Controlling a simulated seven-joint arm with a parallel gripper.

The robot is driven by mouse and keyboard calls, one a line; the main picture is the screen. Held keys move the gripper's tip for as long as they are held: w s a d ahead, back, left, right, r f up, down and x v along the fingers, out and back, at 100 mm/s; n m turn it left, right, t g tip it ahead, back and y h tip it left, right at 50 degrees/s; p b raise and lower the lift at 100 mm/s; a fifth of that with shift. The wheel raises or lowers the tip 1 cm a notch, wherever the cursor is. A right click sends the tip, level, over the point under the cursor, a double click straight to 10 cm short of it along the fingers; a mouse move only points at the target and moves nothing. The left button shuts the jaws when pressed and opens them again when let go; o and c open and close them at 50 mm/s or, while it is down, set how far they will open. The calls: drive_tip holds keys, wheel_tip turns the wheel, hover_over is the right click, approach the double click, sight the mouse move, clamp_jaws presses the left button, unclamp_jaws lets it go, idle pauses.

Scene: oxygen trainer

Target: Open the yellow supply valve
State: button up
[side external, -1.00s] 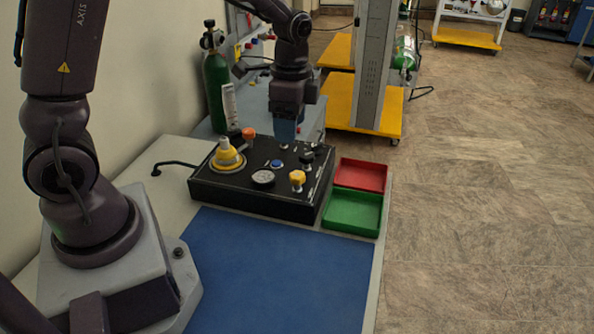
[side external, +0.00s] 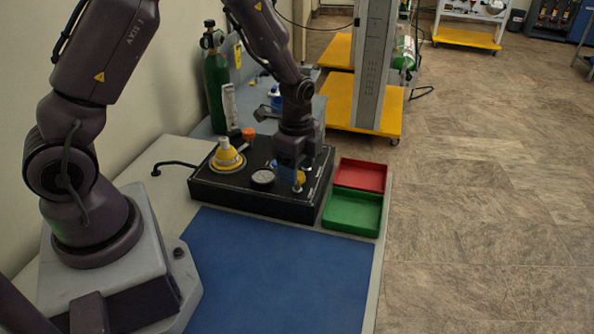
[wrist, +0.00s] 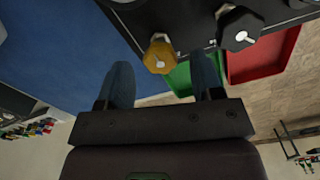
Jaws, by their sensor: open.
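The yellow supply valve (side external: 299,178) is a small yellow knob near the front right corner of the black panel box (side external: 260,205). In the side view my gripper (side external: 288,178) is low over the panel and partly covers the knob. In the wrist view the yellow knob (wrist: 159,56) shows ahead of my two blue fingers, in the gap between them. My gripper (wrist: 165,82) is open and empty there. I cannot tell whether a finger touches the knob.
A black knob (wrist: 238,30) stands beside the yellow one. A large yellow dial with a pale top (side external: 227,157) and a gauge (side external: 262,177) sit on the panel. A green tray (side external: 352,211) and a red tray (side external: 360,174) lie right of it. The blue mat (side external: 280,270) is clear.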

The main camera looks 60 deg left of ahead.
drive_tip(key=shift+f, duration=0.75)
drive_tip(key=c, duration=0.9)
